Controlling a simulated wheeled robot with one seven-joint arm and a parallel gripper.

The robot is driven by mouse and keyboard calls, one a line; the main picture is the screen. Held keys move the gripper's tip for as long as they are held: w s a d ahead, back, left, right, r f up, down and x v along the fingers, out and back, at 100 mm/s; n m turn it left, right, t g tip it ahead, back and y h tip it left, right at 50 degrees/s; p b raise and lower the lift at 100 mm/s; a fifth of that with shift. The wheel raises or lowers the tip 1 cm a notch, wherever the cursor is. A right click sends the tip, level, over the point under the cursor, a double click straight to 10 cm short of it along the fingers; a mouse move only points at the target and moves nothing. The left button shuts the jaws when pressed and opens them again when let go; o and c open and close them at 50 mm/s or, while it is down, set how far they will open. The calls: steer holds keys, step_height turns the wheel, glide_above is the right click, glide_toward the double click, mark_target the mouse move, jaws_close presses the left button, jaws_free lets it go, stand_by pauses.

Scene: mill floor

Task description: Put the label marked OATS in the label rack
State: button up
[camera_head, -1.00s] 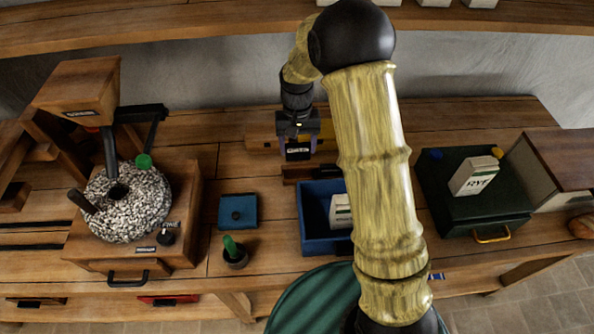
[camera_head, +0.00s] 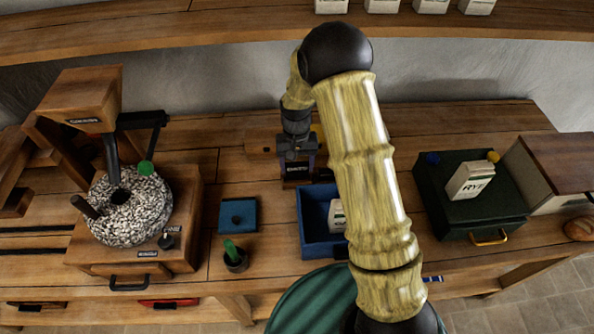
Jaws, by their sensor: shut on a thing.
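My gripper (camera_head: 297,172) points down at the back middle of the bench, shut on a small dark label (camera_head: 296,168) with a pale printed strip. The print is too small to read here. The label is at a low dark reddish-brown wooden strip (camera_head: 324,175), which looks like the label rack and is partly hidden by my gripper and arm. I cannot tell whether the label is in the strip's slot or just above it.
A blue open bin (camera_head: 312,240) holding a white packet stands in front. A stone mill (camera_head: 128,205) is at left, a blue lidded box (camera_head: 238,215) beside it. A dark green chest (camera_head: 465,205) bearing a RYE packet (camera_head: 471,181) is at right.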

mark_target(297, 176)
steer(key=shift+f+p, duration=0.45)
steer(key=shift+f, duration=1.4)
steer(key=shift+f, duration=0.2)
steer(key=o, duration=1.1)
steer(key=shift+r, duration=0.1)
steer(key=r+b, duration=0.1)
steer(key=r, duration=0.3)
steer(key=w+r, duration=0.1)
steer(key=r, duration=0.3)
steer(key=r+b, duration=0.1)
steer(key=r, duration=0.3)
steer(key=shift+w+b, duration=0.25)
steer(key=shift+b, duration=0.1)
